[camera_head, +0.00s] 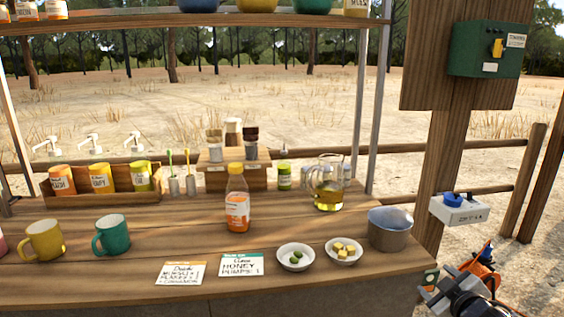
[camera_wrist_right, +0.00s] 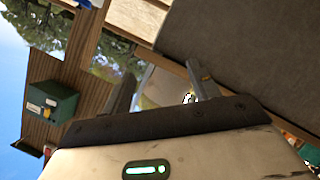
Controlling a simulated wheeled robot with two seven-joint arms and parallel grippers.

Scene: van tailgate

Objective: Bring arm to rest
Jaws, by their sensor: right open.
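My right gripper (camera_head: 434,290) is at the lower right of the head view, beyond the right end of the wooden counter. In the right wrist view its two dark fingers stand apart, with the gripper (camera_wrist_right: 163,90) open and nothing held between them. My left gripper is not in view.
The wooden counter (camera_head: 130,275) holds a grey metal pot (camera_head: 389,230) near its right end, bowls, cards, mugs, an orange bottle (camera_head: 237,200) and a glass jug (camera_head: 328,190). A wooden post with a green box (camera_head: 490,50) and a white switch box (camera_head: 459,209) stands at right.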

